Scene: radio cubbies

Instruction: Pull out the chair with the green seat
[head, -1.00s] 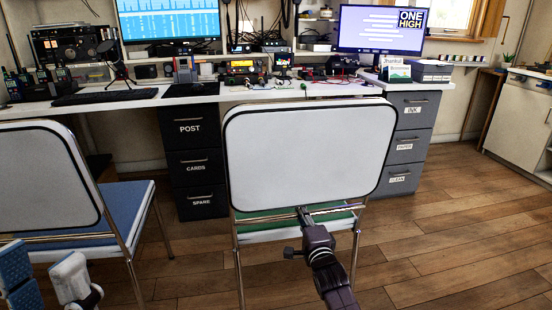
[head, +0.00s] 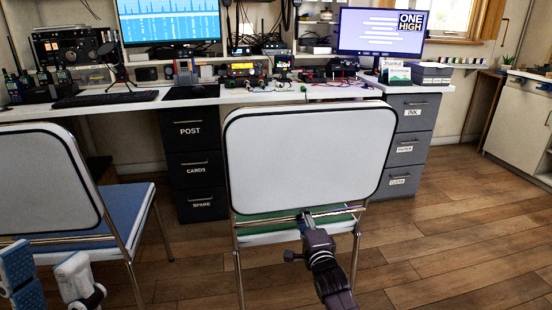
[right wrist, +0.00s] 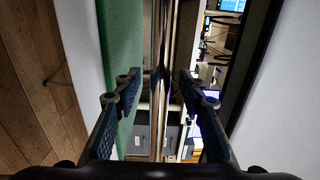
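The chair with the green seat (head: 262,223) stands in the middle of the head view, its white backrest (head: 305,155) towards me. Much of the seat is hidden behind the backrest. My right gripper (head: 306,217) is at the metal rail under the backrest. In the right wrist view the right gripper (right wrist: 159,88) is open, its fingers on either side of the metal rails (right wrist: 161,60), with gaps visible; the green seat (right wrist: 120,50) shows to the left. My left gripper (head: 48,272) is at the lower left, its fingers apart and empty.
A chair with a blue seat (head: 120,203) stands to the left, close to my left gripper. Behind both chairs is a white desk (head: 235,95) with drawer units (head: 195,165), radios and two monitors. Open wooden floor (head: 440,240) lies to the right.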

